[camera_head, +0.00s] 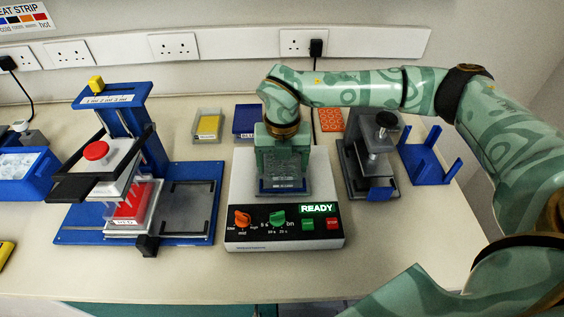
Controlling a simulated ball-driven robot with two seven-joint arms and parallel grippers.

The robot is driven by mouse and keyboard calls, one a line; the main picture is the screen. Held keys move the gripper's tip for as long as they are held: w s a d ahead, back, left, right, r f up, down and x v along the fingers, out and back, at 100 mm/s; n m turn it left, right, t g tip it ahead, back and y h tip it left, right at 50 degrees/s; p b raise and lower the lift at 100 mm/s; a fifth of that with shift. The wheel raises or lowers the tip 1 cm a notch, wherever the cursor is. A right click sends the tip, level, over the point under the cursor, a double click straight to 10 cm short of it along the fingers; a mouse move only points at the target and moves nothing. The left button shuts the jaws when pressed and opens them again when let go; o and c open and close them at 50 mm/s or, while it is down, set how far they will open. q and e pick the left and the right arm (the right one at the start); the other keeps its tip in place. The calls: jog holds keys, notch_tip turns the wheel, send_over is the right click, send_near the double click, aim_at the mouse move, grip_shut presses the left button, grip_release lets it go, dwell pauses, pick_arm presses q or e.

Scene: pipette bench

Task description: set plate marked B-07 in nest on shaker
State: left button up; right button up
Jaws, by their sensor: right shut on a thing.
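The shaker (245,205) is a white box at the middle of the bench, its front panel showing a lit READY sign. My right gripper (283,172) reaches over it from behind, pointing down, and is shut on a plate (284,186) with a blue front edge and a small label too small to read. The plate is over the nest area on the shaker's top. The gripper and plate hide most of the nest, so I cannot tell whether the plate is seated in it. My left gripper is not in view.
A blue press-like stand (190,238) with a red-topped knob is at left. A metal stand (356,180) and a blue rack (428,162) are at right.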

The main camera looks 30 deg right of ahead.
jog(key=shift+f, duration=0.15)
jog(key=o, duration=1)
notch_tip(320, 180, up, 12)
jog(key=shift+r+p, duration=0.25)
jog(key=shift+p, duration=0.6)
jog(key=shift+f, duration=0.1)
